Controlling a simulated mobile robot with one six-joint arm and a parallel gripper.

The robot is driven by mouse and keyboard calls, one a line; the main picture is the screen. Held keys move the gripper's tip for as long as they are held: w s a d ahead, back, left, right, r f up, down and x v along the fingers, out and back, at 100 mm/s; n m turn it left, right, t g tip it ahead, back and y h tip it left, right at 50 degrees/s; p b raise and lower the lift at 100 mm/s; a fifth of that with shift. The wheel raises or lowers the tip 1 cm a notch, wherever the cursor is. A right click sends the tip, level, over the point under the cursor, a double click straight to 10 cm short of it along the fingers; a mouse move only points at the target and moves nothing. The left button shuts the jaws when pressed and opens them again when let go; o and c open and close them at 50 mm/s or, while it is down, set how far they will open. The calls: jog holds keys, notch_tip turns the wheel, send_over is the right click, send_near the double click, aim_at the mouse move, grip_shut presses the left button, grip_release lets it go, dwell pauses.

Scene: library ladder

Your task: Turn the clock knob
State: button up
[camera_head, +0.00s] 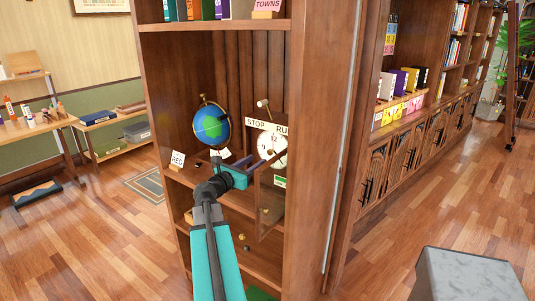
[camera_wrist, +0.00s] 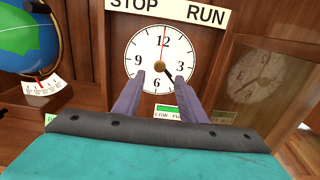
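The clock (camera_head: 272,146) has a round white face and stands on a shelf of the bookcase under a STOP/RUN sign (camera_head: 267,125). In the wrist view the clock face (camera_wrist: 160,45) shows close up, with black hands and a thin red hand. A small pale-ended lever (camera_head: 263,104) sticks up above the sign; I cannot tell whether it is the clock knob. My gripper (camera_head: 246,161) is in front of the clock's lower part.
A glass-paned door (camera_head: 270,205) stands open at the right of the clock. A globe (camera_head: 211,124) stands at its left, with a RED card (camera_head: 177,160) nearby. A green LOW/FULL label (camera_wrist: 168,112) sits below the face. Bookcase sides enclose the niche.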

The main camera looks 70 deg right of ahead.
aim_at(269, 152)
jog(key=shift+p+x, duration=0.8)
jog(key=shift+x, duration=3.7)
grip_shut()
